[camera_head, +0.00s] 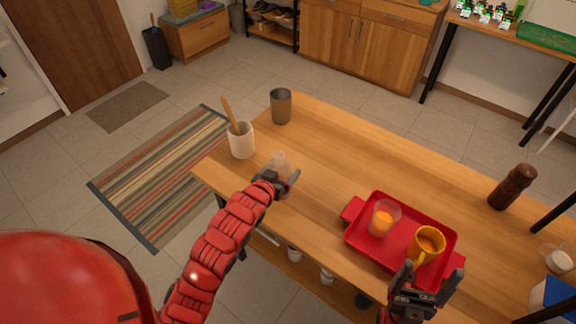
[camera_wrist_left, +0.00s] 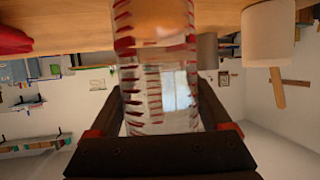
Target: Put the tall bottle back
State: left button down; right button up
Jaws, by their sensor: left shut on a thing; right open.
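My left gripper (camera_head: 279,182) is shut on a clear glass vessel (camera_head: 280,163) near the front left edge of the table. The left wrist view shows the vessel (camera_wrist_left: 157,70) between the fingers, see-through with red streaks; I cannot tell whether it is a bottle or a tumbler. A tall dark brown bottle-like dispenser (camera_head: 512,187) stands upright on the right side of the table. My right gripper (camera_head: 429,284) is open at the near edge of the red tray, just in front of the yellow mug.
The red tray (camera_head: 362,240) holds a glass with an orange candle-like fill (camera_head: 384,218) and a yellow mug (camera_head: 427,244). A white crock (camera_head: 241,141) with a wooden utensil and a grey cup (camera_head: 281,106) stand at the left end. The wooden table's (camera_head: 345,150) middle is clear.

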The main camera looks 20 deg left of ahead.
pick_arm(q)
jog(key=shift+a+f+p+x, duration=0.15)
jog(key=shift+p+x, duration=0.25)
jog(key=shift+x, duration=0.75)
jog(key=shift+a+f+p+x, duration=0.1)
jog(key=shift+a+p+x, duration=0.25)
jog(key=shift+x, duration=0.75)
jog(key=shift+a+f+p+x, duration=0.1)
jog(key=shift+p+x, duration=0.35)
jog(key=shift+x, duration=0.7)
jog(key=shift+f, duration=0.3)
jog(key=shift+s+f, duration=0.1)
jog(key=shift+f, duration=0.1)
grip_release()
